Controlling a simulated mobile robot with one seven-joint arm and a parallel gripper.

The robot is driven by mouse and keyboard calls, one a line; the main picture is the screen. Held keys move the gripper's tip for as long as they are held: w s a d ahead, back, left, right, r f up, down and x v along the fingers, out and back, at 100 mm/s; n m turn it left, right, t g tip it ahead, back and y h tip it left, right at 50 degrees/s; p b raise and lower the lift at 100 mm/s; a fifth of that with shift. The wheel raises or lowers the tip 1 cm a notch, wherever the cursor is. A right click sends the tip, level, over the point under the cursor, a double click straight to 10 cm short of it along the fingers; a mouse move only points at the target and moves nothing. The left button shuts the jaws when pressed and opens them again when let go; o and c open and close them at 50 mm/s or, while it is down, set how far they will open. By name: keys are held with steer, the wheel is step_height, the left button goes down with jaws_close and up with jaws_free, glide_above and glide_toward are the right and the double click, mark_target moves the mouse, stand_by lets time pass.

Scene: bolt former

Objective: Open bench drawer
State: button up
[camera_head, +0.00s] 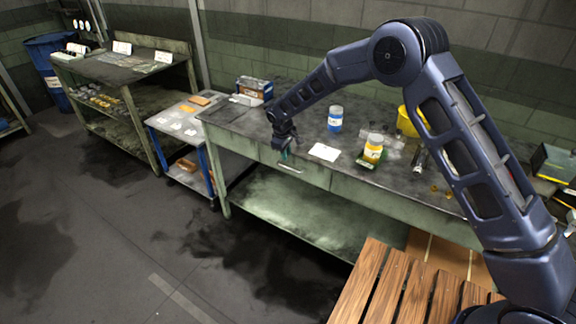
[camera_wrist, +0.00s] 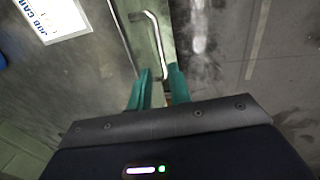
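The workbench (camera_head: 225,128) has a drawer with a pale green front (camera_head: 312,176), which looks flush with the bench front. A metal bar handle (camera_head: 290,168) is on that front. In the wrist view the handle (camera_wrist: 155,40) runs up from the fingertips. My gripper (camera_head: 285,153) is at the bench's front edge, just above the handle. In the wrist view its teal fingers (camera_wrist: 158,80) are apart, with the handle's near end showing in or just beyond the gap. I cannot tell whether they touch it.
A wooden pallet (camera_head: 395,290) lies in front at right. A small cart (camera_head: 180,125) stands at left. The floor (camera_head: 180,245) before the bench is clear.

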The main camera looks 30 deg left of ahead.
mark_target(288, 168)
steer(key=f, duration=0.2)
steer(key=w+f, duration=0.1)
steer(key=f, duration=0.4)
steer(key=shift+w+f, duration=0.15)
steer(key=shift+w, duration=0.1)
jaws_close()
